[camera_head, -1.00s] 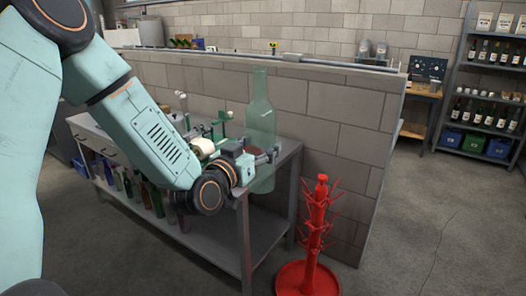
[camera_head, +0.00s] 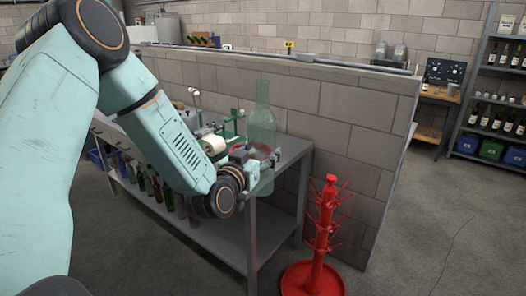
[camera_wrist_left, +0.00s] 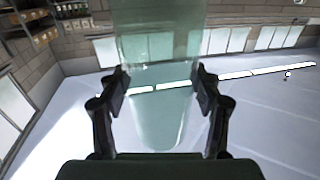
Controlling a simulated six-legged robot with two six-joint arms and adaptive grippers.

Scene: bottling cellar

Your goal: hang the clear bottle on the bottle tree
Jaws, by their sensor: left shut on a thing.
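The clear bottle (camera_head: 263,125) is pale green and see-through, and stands upright in my left gripper (camera_head: 256,158). In the left wrist view the bottle (camera_wrist_left: 160,45) sits between the two dark fingers of the left gripper (camera_wrist_left: 160,88), which touch its sides. In the head view the bottle is in front of the block wall, at the right end of the workbench. The red bottle tree (camera_head: 322,230) stands on the floor to the right of the bottle and lower, with several pegs that look empty. My right gripper is out of view.
The workbench (camera_head: 290,150) carries a labelling device with a white roll (camera_head: 213,144), close to my left forearm. Several bottles (camera_head: 150,185) stand on its lower shelf. A low block wall (camera_head: 345,130) runs behind. Floor to the right of the tree is clear.

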